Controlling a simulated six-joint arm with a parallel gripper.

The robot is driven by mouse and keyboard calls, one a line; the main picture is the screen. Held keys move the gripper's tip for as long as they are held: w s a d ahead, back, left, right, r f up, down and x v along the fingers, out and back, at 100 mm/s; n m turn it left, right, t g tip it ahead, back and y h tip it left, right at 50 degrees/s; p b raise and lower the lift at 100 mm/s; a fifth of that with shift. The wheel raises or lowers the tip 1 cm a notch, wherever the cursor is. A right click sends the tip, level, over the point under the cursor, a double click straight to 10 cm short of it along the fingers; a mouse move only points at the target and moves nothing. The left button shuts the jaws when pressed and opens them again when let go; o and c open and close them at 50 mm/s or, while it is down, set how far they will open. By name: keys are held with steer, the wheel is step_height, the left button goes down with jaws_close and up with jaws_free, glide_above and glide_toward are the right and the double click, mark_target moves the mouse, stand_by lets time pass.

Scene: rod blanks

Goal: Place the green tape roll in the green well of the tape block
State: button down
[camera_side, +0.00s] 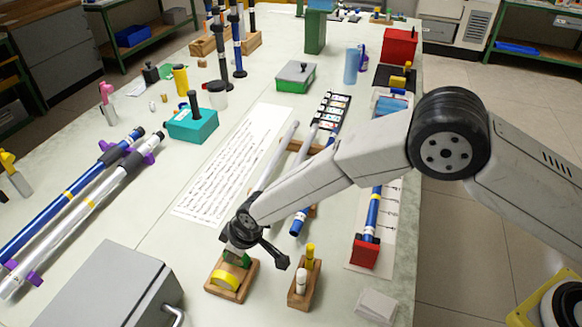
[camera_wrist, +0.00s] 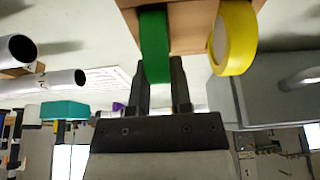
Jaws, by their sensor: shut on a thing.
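The tape block (camera_side: 240,289) is a small wooden block on the bench near the front. It also shows at the top of the wrist view (camera_wrist: 185,12). A yellow tape roll (camera_side: 226,280) stands upright in it, and shows in the wrist view (camera_wrist: 234,38) to the right of the green tape roll (camera_wrist: 154,45). My gripper (camera_wrist: 160,75) is shut on the green roll, held upright on edge. In the side view the green roll (camera_side: 240,258) is at the block's back part, partly covered by my gripper (camera_side: 243,252). The green well is hidden; I cannot tell how deep the roll sits.
A wooden holder (camera_side: 299,291) with a white and a yellow bottle stands close to the right of the block. A grey metal box (camera_side: 100,290) with a handle is at the front left. A printed white sheet (camera_side: 232,165) and rods on wooden supports lie behind.

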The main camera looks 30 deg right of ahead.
steer(key=shift+f, duration=0.1)
steer(key=c, duration=0.5)
jaws_free()
steer(key=shift+c, duration=0.2)
steer(key=shift+s+d+r, duration=0.15)
steer(key=shift+r, duration=0.5)
steer(key=v, duration=1.1)
steer(key=shift+f, duration=0.1)
